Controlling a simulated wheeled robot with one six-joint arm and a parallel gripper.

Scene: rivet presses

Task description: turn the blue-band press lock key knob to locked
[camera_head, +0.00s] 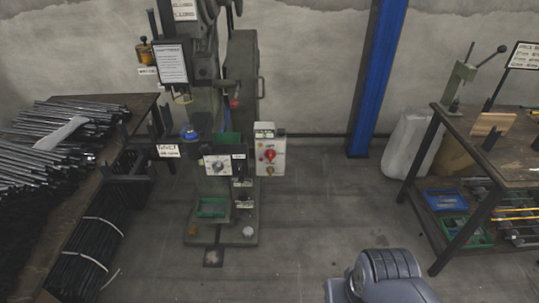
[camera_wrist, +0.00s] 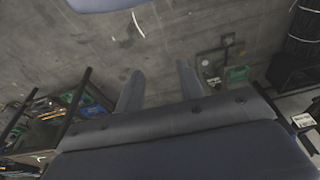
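A green-grey press (camera_head: 242,90) stands near the back wall, left of centre in the head view. A blue part (camera_head: 190,133) shows at its working head. A pale panel with a round knob (camera_head: 217,167) sits on its front; I cannot read the knob's setting. A white box with a red knob (camera_head: 269,155) is on its right side. I cannot tell which is the lock key knob. My gripper (camera_wrist: 159,76) shows in the wrist view, its two fingers apart with nothing between them, well away from the press. The head view does not show my fingers.
A table with piled metal rods (camera_head: 70,128) stands at left, with bundled rods below. A workbench (camera_head: 500,170) with a lever tool and trays stands at right. A blue column (camera_head: 378,75) rises behind. The floor between is clear.

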